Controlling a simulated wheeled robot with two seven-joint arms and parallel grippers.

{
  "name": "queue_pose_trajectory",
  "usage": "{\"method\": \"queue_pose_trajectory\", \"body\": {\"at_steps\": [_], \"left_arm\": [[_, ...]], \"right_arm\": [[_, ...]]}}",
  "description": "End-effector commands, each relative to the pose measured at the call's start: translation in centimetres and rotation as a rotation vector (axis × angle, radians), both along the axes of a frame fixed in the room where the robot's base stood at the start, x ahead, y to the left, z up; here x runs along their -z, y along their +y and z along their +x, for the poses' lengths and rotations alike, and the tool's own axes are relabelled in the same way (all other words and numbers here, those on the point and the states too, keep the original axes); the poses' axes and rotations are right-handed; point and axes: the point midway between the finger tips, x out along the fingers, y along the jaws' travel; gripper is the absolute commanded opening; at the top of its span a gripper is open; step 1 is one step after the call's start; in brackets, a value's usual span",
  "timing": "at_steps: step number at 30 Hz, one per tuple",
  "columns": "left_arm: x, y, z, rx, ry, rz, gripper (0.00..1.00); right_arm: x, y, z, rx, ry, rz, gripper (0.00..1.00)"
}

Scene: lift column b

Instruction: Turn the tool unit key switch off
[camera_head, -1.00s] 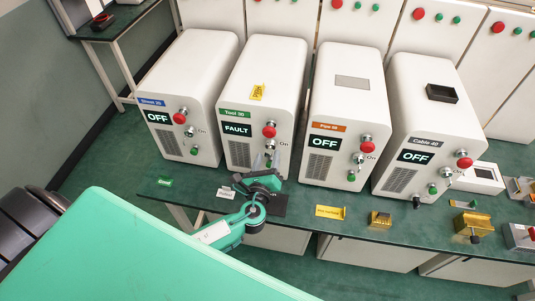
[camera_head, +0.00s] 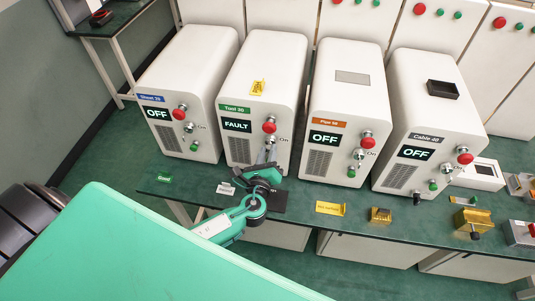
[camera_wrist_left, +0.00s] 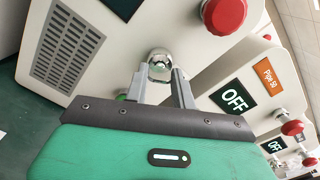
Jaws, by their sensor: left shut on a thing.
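The tool unit (camera_head: 263,75) is a white box with a green "Tool 30" label and a display (camera_head: 237,125) reading FAULT. Its silver key switch (camera_head: 271,140) sits below a red button (camera_head: 269,126), with "On" printed beside it. My left gripper (camera_head: 268,152) reaches up to the front of this unit from below. In the left wrist view its two fingers are at either side of the round silver key switch (camera_wrist_left: 160,62), shut on it. The fingers hide part of the switch, and its exact angle cannot be told. My right gripper is not in view.
Similar units stand beside it: the sheet unit (camera_head: 190,75) on the left, the pipe unit (camera_head: 345,90) and cable unit (camera_head: 430,105) on the right, all reading OFF. A dark pad (camera_head: 273,200), a yellow sign (camera_head: 330,208) and small fixtures lie along the green bench's front.

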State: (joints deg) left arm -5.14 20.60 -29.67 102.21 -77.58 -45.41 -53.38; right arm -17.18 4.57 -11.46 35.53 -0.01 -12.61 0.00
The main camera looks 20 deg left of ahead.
Motion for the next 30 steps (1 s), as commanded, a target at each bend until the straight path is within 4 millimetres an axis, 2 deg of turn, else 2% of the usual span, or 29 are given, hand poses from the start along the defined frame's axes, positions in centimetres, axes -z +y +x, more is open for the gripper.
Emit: {"method": "queue_pose_trajectory", "body": {"at_steps": [8, 18, 30], "left_arm": [[0.5, 0.0, 0.0, -0.003, -0.044, -0.176, 0.03], [0.5, 0.1, 0.0, -0.004, -0.120, -0.487, 0.03], [0.4, 0.1, 0.0, -0.003, -0.196, -0.809, 0.03]], "right_arm": [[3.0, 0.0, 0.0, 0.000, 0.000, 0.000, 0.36], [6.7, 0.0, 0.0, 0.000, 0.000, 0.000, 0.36], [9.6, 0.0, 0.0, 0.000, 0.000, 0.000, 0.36]]}}
